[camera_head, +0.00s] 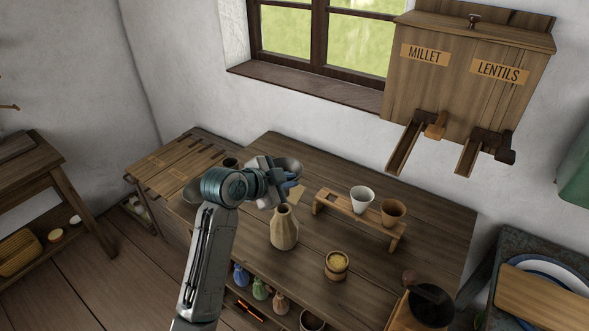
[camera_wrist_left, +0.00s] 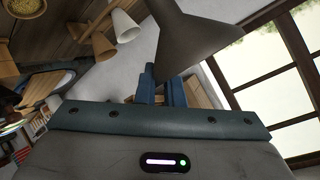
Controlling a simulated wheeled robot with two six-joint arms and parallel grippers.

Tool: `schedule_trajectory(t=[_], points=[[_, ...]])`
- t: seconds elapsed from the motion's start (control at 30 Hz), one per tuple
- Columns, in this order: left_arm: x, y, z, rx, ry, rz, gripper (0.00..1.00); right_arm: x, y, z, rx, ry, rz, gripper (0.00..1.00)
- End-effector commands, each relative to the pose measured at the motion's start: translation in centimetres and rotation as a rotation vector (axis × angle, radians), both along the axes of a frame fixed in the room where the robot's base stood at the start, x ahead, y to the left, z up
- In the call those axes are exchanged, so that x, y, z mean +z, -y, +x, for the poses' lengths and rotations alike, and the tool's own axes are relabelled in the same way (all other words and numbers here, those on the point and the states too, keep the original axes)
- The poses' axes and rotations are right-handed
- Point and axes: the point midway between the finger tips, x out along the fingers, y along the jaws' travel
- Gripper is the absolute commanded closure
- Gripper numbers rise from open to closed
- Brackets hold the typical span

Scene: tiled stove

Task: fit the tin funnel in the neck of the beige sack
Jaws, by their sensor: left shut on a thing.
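The tin funnel (camera_wrist_left: 195,45) is a dark grey cone held between the blue fingers of my left gripper (camera_wrist_left: 165,88) in the wrist view. In the head view, its grey bowl (camera_head: 290,166) shows just behind my left gripper (camera_head: 285,185), which is shut on it. The beige sack (camera_head: 284,232) stands upright on the table, and its narrow neck (camera_head: 283,209) is just below the gripper. The funnel looks above and behind the sack, apart from it; its spout is hidden in the head view. My right gripper is not in view.
A small tub (camera_head: 336,265) with yellow contents stands right of the sack. Several small coloured pouches sit on a lower shelf. Millet and lentils bins (camera_head: 465,85) hang above.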

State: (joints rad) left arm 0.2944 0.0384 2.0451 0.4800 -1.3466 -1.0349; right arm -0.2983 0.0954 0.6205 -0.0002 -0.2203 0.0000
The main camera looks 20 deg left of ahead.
Motion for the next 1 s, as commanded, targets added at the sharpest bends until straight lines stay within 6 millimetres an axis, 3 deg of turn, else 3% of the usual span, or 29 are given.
schedule_trajectory(t=[0.3, 0.63, 1.0], points=[[0.7, 0.1, 0.4, -0.057, -0.004, 0.021, 1.00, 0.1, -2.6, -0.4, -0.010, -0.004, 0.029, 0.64], [1.0, 0.1, 0.3, -0.063, -0.004, 0.031, 1.00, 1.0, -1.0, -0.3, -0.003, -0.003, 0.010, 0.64], [-2.6, 0.0, 0.2, -0.064, -0.004, 0.032, 1.00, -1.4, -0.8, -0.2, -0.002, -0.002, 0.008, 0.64]])
